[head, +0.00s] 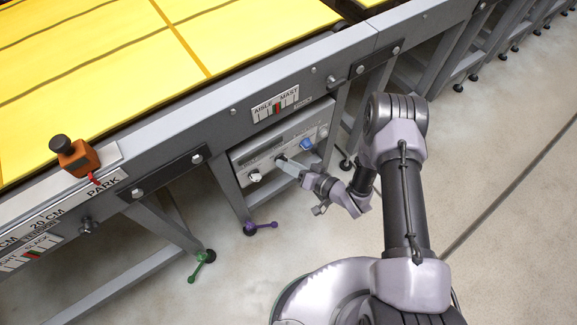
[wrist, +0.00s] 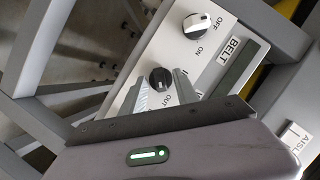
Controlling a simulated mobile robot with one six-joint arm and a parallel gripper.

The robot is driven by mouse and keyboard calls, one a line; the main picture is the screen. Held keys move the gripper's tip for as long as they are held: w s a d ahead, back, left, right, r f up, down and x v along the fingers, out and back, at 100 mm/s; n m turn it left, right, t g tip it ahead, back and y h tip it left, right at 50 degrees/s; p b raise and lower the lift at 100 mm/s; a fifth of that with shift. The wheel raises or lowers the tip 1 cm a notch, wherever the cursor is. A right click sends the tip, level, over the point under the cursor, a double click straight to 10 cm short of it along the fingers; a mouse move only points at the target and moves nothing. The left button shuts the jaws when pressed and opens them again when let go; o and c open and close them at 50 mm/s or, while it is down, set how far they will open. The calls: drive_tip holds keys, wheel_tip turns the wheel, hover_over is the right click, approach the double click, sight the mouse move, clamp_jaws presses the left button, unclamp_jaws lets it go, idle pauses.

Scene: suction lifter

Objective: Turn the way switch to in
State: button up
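The way switch appears to be the dark round knob (wrist: 160,78) on the pale control panel (wrist: 140,62), with "OUT" printed beside it in the wrist view. Its other lettering is partly hidden by a finger, and its pointer direction is hard to read. My gripper (wrist: 160,84) is open, with one finger on each side of this knob. Whether either finger touches it I cannot tell. In the head view my gripper (head: 285,164) reaches to the middle of the panel (head: 240,160), at the dark knob (head: 280,159).
An OFF/ON knob (wrist: 196,25) sits beside the switch, near a "BELT" label and dark display (wrist: 235,72). A blue knob (head: 306,144) is on the panel's right. The grey conveyor frame (head: 225,112) overhangs the panel.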

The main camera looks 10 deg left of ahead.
drive_tip(key=shift+c, duration=0.5)
clamp_jaws()
drive_tip(key=n+t+h+p, duration=0.2)
drive_tip(key=n+p, duration=0.1)
drive_tip(key=n, duration=0.1)
drive_tip(key=n+t+h+p, duration=0.1)
drive_tip(key=n+t+p, duration=0.1)
drive_tip(key=n+p, duration=0.1)
drive_tip(key=n+t+h+p, duration=0.2)
drive_tip(key=n, duration=0.3)
drive_tip(key=shift+s+a+h+p, duration=0.3)
drive_tip(key=shift+s+a+p, duration=0.05)
drive_tip(key=shift+s+p, duration=0.05)
drive_tip(key=shift+t, duration=0.3)
idle(0.4)
